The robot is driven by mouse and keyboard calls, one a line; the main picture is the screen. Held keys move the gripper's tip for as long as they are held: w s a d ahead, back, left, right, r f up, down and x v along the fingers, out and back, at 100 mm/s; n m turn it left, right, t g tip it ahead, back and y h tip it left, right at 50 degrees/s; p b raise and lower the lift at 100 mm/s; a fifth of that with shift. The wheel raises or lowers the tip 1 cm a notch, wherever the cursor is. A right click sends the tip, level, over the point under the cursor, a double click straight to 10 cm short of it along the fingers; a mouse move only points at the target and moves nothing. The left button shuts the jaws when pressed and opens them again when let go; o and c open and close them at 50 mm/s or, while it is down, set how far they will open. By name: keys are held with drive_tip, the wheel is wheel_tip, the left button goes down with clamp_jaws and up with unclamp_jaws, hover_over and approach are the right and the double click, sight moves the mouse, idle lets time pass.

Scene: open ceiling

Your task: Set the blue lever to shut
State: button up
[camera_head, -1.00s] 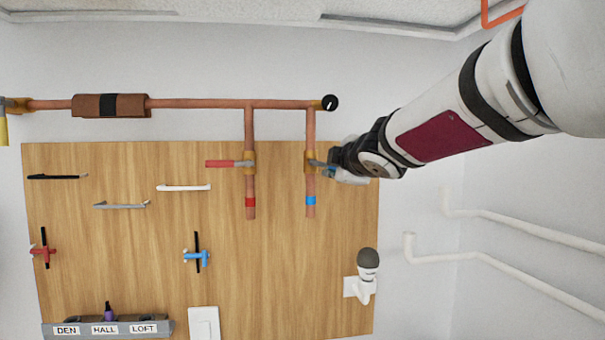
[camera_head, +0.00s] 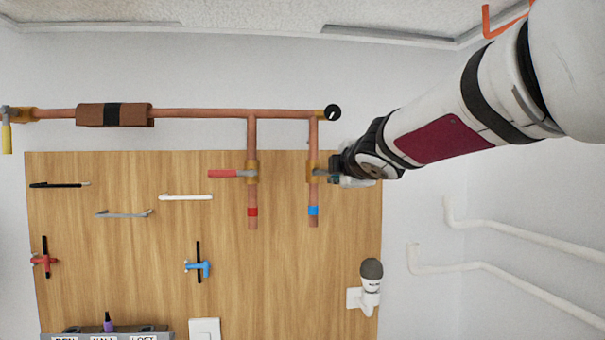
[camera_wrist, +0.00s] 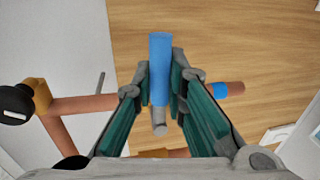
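The blue lever (camera_wrist: 160,65) sits on the right-hand branch pipe's brass valve (camera_head: 313,171). In the head view it points right, across the vertical pipe, with its blue part mostly hidden by my gripper (camera_head: 335,172). In the wrist view the blue handle lies between the two fingers of my gripper (camera_wrist: 161,80). The fingers look closed against both sides of the handle, whose end sticks out past the fingertips. A blue band (camera_head: 313,211) marks the pipe below the valve.
The red lever (camera_head: 225,173) points left on the neighbouring branch pipe (camera_head: 252,135). A copper pipe (camera_head: 200,112) runs above, ending at a black-faced gauge (camera_head: 333,112). A lamp-like fixture (camera_head: 371,285) stands lower right on the wooden board (camera_head: 280,280). White pipes (camera_head: 500,219) run along the right wall.

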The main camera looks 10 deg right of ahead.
drive_tip(key=o, duration=0.5)
drive_tip(key=shift+c, duration=0.2)
drive_tip(key=s+r, duration=0.2)
drive_tip(key=s, duration=0.9)
drive_tip(key=shift+s+r, duration=0.2)
drive_tip(key=shift+s, duration=0.15)
drive_tip(key=s+d+f+m+g+h, duration=0.1)
drive_tip(key=s+d+f+m+g, duration=0.15)
drive_tip(key=s+f+m, duration=0.4)
drive_tip(key=s+d+f+m+g+h, duration=0.1)
drive_tip(key=s+d+f+m+g, duration=0.15)
drive_tip(key=s+f+m, duration=0.4)
drive_tip(key=s+a+f+m+g+y, duration=0.1)
drive_tip(key=s+a+f+m+g, duration=0.1)
drive_tip(key=s+f, duration=0.4)
drive_tip(key=s+a+f+m+g+y, duration=0.1)
drive_tip(key=s+a+f+m+g, duration=0.1)
drive_tip(key=s+f, duration=0.5)
drive_tip(key=shift+s+a+f+m+g, duration=0.15)
drive_tip(key=shift+s+f+m+g, duration=0.15)
drive_tip(key=shift+m+g, duration=0.3)
